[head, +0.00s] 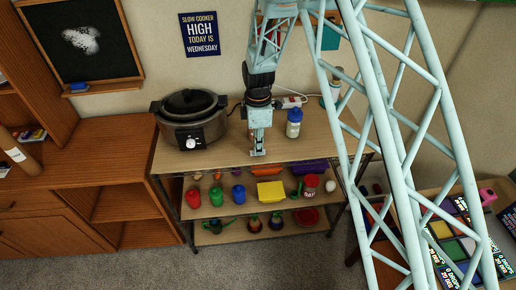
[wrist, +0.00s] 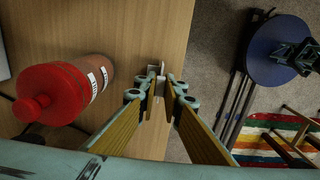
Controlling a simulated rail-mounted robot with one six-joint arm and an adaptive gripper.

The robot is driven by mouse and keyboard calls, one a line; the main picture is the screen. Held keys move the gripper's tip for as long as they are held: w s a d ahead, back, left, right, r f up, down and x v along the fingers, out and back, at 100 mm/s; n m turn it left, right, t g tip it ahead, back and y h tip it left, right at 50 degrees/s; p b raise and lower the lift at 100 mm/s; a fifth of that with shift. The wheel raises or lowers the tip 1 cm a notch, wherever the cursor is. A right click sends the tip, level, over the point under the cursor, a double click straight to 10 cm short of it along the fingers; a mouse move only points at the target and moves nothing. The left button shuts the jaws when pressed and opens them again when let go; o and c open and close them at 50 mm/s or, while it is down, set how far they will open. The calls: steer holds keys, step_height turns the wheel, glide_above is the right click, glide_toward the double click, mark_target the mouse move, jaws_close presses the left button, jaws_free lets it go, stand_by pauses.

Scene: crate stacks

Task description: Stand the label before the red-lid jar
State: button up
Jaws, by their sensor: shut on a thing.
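My gripper (wrist: 157,82) is shut on a small white piece, apparently the label (wrist: 152,70), near the edge of the wooden tabletop. In the head view my gripper (head: 258,152) is low over the front part of the tabletop. I cannot tell whether the label touches the wood. The red-lid jar (wrist: 55,92), reddish brown with white markings, stands left of my gripper in the wrist view, with a gap between them. I cannot make out this jar in the head view; my arm may hide it.
A dark slow cooker (head: 190,115) stands left on the tabletop, and a blue-capped bottle (head: 294,123) right of my gripper. Shelves below hold several coloured containers, including a yellow box (head: 270,191). A blue round stool (wrist: 280,50) stands on the floor beyond the edge.

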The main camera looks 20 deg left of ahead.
steer(key=shift+f, duration=0.25)
steer(key=o, duration=0.7)
steer(key=shift+r, duration=0.15)
steer(key=shift+r, duration=6)
